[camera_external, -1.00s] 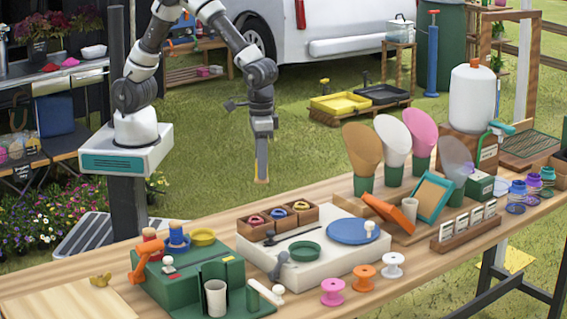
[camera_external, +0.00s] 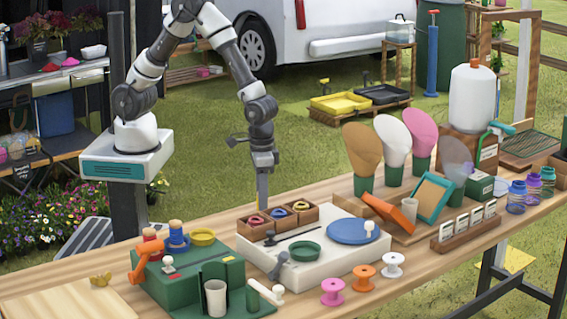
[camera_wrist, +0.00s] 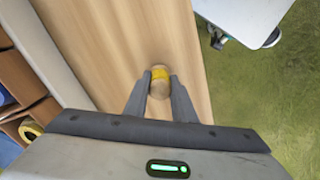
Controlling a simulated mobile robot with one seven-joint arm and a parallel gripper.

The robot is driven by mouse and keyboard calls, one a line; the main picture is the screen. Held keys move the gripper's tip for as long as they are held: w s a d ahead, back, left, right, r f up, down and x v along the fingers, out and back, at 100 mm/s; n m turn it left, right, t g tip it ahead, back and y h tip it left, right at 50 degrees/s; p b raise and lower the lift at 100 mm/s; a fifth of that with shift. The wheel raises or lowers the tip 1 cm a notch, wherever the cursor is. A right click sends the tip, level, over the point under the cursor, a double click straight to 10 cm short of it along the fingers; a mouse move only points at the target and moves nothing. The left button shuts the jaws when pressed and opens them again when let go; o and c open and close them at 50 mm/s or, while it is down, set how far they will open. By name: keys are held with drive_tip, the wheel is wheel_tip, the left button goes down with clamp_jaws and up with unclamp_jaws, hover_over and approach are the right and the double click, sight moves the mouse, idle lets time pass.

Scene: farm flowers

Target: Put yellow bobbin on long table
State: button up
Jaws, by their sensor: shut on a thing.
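The yellow bobbin (camera_wrist: 160,73) shows in the wrist view between the fingertips of my gripper (camera_wrist: 160,90). It has a yellow band and pale wood-coloured ends. My gripper is shut on it. Below it is the pale wood top of the long table (camera_wrist: 100,40). In the external view my gripper (camera_external: 262,204) points straight down at the table's far edge, behind the wooden compartment box. The bobbin is hidden there. I cannot tell whether it touches the top of the long table (camera_external: 430,262).
The wooden box (camera_external: 272,232) with red, blue and yellow items stands close in front of my gripper.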

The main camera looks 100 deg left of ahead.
drive_tip(key=shift+f, duration=0.1)
drive_tip(key=o, duration=1)
